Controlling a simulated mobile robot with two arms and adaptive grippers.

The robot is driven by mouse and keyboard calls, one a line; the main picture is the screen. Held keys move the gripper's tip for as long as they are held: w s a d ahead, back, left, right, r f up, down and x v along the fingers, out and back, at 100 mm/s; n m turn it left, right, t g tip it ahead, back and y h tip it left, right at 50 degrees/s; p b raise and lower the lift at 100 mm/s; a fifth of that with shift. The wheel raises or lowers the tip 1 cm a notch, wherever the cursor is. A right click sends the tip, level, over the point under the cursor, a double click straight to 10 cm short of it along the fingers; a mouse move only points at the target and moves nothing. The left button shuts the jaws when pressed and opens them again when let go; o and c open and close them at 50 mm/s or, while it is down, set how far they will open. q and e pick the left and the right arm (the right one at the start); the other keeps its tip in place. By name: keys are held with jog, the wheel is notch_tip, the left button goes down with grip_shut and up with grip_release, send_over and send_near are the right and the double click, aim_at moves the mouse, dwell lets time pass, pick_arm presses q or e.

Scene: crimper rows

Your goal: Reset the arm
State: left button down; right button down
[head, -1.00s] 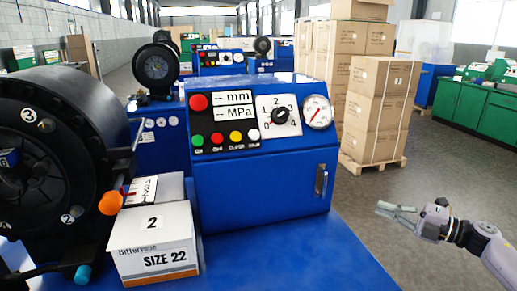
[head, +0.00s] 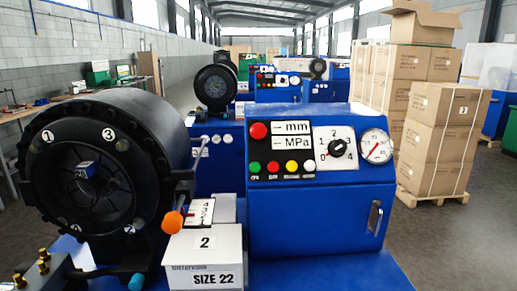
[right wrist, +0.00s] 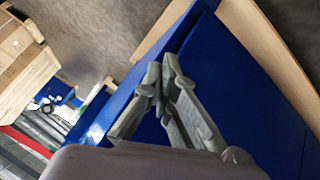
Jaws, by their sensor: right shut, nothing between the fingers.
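My right gripper (right wrist: 165,72) shows in the right wrist view. Its grey fingers are drawn together with nothing between them. It is over or beside a blue surface (right wrist: 235,75); I cannot tell how far above it. Neither of my arms shows in the head view now. My left gripper is in no view.
The crimper's black round head (head: 95,175) is at the left, its blue control box (head: 310,205) at the centre. A SIZE 22 box (head: 205,258) stands between them. Stacked cartons (head: 432,145) on a pallet stand at the right, with open floor (head: 470,235) nearby.

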jog(key=s+a+f+m+g, duration=0.1)
jog(key=s+a+f+g, duration=0.1)
jog(key=s+a, duration=0.3)
jog(key=s+a+f+m+g, duration=0.1)
jog(key=s+a+f, duration=0.3)
jog(key=s, duration=0.8)
jog(key=s+a+f+m+g+y, duration=0.1)
jog(key=s+a+f+g, duration=0.2)
jog(key=s+a, duration=0.4)
jog(key=shift+s+f+g+p, duration=0.3)
jog(key=shift+s+g, duration=0.3)
jog(key=shift+s, duration=0.4)
